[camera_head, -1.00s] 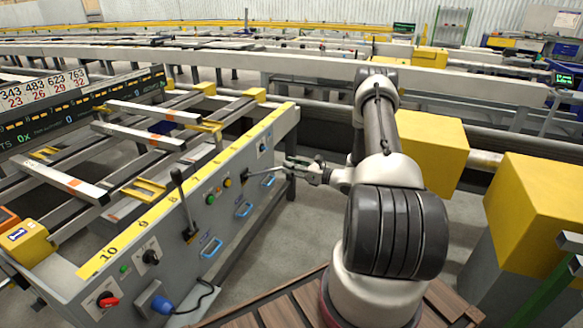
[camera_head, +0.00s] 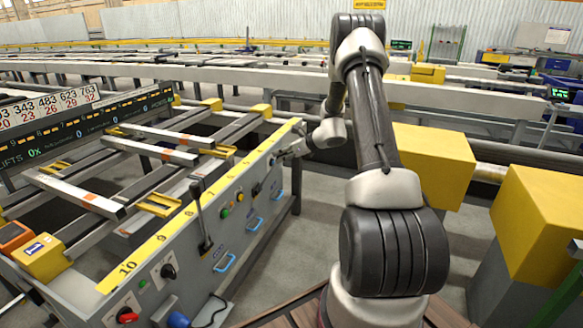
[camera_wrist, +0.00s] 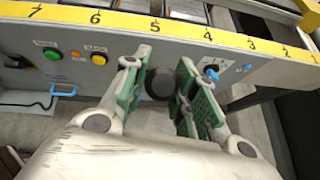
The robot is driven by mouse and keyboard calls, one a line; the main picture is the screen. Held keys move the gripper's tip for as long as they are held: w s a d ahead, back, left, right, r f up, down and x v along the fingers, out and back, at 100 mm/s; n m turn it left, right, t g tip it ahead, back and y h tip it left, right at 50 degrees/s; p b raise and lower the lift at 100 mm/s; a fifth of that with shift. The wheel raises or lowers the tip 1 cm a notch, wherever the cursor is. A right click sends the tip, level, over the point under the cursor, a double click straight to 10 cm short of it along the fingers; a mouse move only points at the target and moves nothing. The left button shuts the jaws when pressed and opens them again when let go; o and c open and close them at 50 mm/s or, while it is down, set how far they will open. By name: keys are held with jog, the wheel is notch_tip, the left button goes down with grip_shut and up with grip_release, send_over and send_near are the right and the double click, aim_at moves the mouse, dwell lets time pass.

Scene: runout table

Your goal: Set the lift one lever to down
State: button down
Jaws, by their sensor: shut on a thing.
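My gripper (camera_head: 280,156) is at the far end of the grey control panel (camera_head: 186,247). In the wrist view its two green-padded fingers (camera_wrist: 160,92) are on either side of a round dark lever knob (camera_wrist: 160,83), and it is shut on this knob. The knob is seen nearly end-on, in front of the panel below the numbers 4 and 5. The lever's shaft and label are hidden. A second lever (camera_head: 199,212) with a black grip stands upright on the nearer part of the panel, apart from my gripper.
A green button (camera_wrist: 51,53), a yellow button (camera_wrist: 98,59) and a blue-knobbed switch (camera_wrist: 211,72) are beside the held knob. Blue handles (camera_head: 224,262) stick out lower on the panel. Yellow blocks (camera_head: 434,165) stand to the right.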

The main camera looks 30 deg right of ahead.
jog(key=w+a+r+g+h, duration=0.3)
jog(key=w+a+g, duration=0.1)
jog(key=w+a, duration=0.3)
jog(key=shift+w+r, duration=0.25)
jog(key=shift+w, duration=0.85)
jog(key=c, duration=1.2)
grip_release()
jog(key=shift+f+g+h, duration=0.1)
jog(key=shift+g+h, duration=0.2)
jog(key=shift+o, duration=0.3)
jog(key=v, duration=1.2)
